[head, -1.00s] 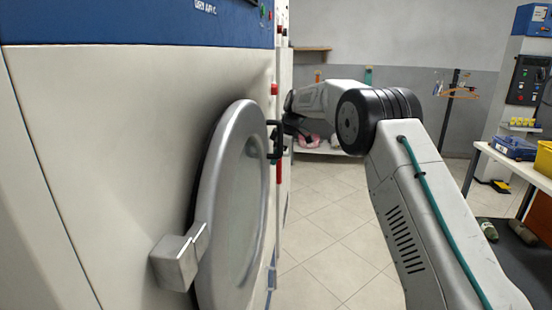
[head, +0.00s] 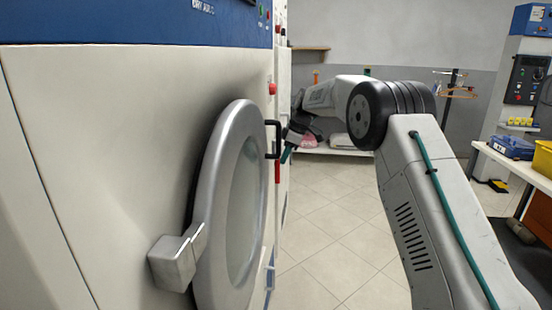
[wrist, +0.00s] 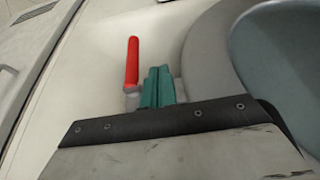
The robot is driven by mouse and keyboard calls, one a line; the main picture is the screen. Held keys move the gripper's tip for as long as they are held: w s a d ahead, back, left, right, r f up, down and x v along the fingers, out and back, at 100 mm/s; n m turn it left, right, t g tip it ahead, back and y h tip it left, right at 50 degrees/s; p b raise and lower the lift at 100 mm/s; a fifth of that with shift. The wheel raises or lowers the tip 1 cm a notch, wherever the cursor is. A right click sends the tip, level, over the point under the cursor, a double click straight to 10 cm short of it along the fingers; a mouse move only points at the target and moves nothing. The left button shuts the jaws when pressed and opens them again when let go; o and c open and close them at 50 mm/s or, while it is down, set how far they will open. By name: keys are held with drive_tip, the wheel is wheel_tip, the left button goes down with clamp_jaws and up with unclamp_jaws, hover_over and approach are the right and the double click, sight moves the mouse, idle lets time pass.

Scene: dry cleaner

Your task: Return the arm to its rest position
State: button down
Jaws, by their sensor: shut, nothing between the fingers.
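My gripper (head: 287,155) shows in the head view at the end of my bent arm, close to the washing machine's front and just right of the black door handle (head: 273,139). Whether the fingers touch anything is not clear.
The large machine (head: 110,150), with its round door (head: 205,230) looking shut, fills the left. A shelf (head: 340,151) with pink and white items stands behind the arm. A table with a yellow bin (head: 543,158) is at right. Tiled floor (head: 325,235) in the middle is clear.

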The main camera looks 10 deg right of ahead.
drive_tip(key=v, duration=0.9)
drive_tip(key=s+d+f+m+g, duration=0.1)
drive_tip(key=s+f+m, duration=0.3)
drive_tip(key=m, duration=0.1)
drive_tip(key=s+r+m+t+h, duration=0.1)
drive_tip(key=s+m+h, duration=0.3)
drive_tip(key=s, duration=5.1)
drive_tip(key=d+m, duration=0.1)
drive_tip(key=m, duration=0.4)
drive_tip(key=shift+w+r, duration=0.1)
